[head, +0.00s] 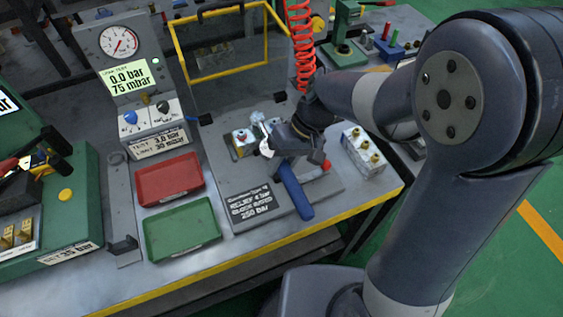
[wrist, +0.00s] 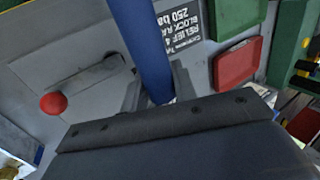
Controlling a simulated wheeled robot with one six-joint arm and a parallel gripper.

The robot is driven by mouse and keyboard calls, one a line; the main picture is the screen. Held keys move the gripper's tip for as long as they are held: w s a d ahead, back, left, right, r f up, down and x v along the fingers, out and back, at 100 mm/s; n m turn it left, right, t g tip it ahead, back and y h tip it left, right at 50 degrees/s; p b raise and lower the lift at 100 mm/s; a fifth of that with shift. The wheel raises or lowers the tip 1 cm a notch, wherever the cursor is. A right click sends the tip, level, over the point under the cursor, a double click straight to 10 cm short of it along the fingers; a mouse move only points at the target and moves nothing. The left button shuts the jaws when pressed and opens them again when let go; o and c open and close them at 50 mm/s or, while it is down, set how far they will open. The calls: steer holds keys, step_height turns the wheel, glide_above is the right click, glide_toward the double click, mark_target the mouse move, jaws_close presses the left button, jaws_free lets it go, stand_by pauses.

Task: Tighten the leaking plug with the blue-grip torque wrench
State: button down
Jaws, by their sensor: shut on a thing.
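My gripper (head: 292,152) is shut on the blue-grip torque wrench (head: 295,192). Its blue handle sticks out from the jaws toward the bench's front edge, over the grey fixture plate. In the wrist view the blue handle (wrist: 142,40) runs up from between the fingers (wrist: 157,92). The wrench's head is hidden by my gripper. A silver valve block (head: 242,145) with a brass fitting sits on the plate just left of my gripper. The leaking plug cannot be made out, nor whether the wrench touches it.
A block with several brass plugs (head: 365,152) stands right of the plate. A red-knobbed lever (wrist: 53,103) is beside the wrench. Red (head: 168,178) and green (head: 182,230) trays lie left. The leak-test panel (head: 128,78) reads 0.0 bar, 75 mbar. A red coiled hose (head: 301,45) hangs behind my gripper.

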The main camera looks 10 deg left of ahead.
steer(key=shift+f, duration=0.1)
stand_by(0.4)
steer(key=shift+s+a+m+t, duration=0.15)
steer(key=shift+s+a+m, duration=0.15)
steer(key=shift+a+m, duration=0.2)
steer(key=shift+s+a+m+t, duration=0.15)
steer(key=shift+s+a+m, duration=0.1)
steer(key=shift+a+m, duration=0.25)
steer(key=shift+a, duration=0.1)
steer(key=shift+s+a+m+t+y, duration=0.15)
steer(key=shift+s+a+m+t, duration=0.1)
steer(key=shift+a+m, duration=0.3)
steer(key=shift+s+a+m+t+y, duration=0.15)
steer(key=shift+a+m+t, duration=0.15)
steer(key=shift+a, duration=0.3)
steer(key=shift+a, duration=0.1)
steer(key=shift+a, duration=0.2)
steer(key=shift+w+d+n+g+b, duration=0.15)
steer(key=shift+d+n+g+b, duration=0.1)
steer(key=shift+d+n, duration=0.25)
steer(key=shift+w+d+n+g+b, duration=0.15)
steer(key=shift+d+n+g+b, duration=0.1)
steer(key=shift+d, duration=0.45)
steer(key=shift+r, duration=0.25)
